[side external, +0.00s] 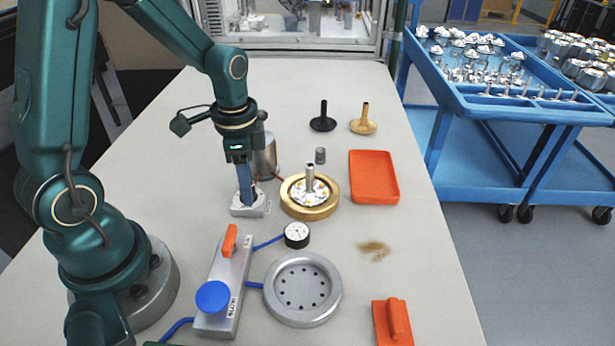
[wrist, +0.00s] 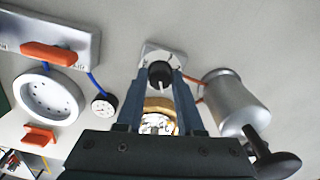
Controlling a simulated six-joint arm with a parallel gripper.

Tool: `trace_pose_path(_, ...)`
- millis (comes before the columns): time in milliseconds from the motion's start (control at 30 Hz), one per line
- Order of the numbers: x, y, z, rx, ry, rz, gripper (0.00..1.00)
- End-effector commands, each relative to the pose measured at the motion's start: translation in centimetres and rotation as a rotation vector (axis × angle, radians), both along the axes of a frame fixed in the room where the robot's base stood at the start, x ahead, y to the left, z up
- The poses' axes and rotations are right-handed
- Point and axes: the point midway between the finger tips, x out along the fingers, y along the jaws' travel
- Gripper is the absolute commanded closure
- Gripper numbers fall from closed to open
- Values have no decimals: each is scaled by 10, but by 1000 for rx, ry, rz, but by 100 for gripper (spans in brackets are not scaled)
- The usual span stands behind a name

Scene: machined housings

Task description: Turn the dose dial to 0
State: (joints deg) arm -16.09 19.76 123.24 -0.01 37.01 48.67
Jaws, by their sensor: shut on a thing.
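The dose dial is a black round knob (wrist: 160,74) with a pale pointer line, on a small light-grey box (side external: 248,211). In the wrist view the box (wrist: 150,50) shows behind the knob. My gripper (side external: 247,192) reaches down onto the box from above. In the wrist view the blue fingers of my gripper (wrist: 161,80) are shut on the knob, one on each side. The pointer line runs toward the bottom of the wrist picture. I cannot read any scale marks or the 0. In the side view the fingers mostly hide the knob.
A silver canister (side external: 266,156) stands close behind the box, joined by a red wire. A brass ring dish (side external: 325,208) with a metal post is just right. In front are a valve block (side external: 230,285), a gauge (side external: 297,234) and a round perforated plate (side external: 302,288). An orange tray (side external: 374,176) lies right.

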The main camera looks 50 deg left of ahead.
Motion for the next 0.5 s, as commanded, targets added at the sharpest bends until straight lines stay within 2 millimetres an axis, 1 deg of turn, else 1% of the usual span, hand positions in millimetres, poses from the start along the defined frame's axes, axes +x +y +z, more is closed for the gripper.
trace_pose_path(400, 0, 0, 1, 0, 0, -9, 100)
trace_pose_path(433, 0, 0, 1, 0, 0, -9, 56)
trace_pose_path(500, 0, 0, 1, 0, 0, -9, 34)
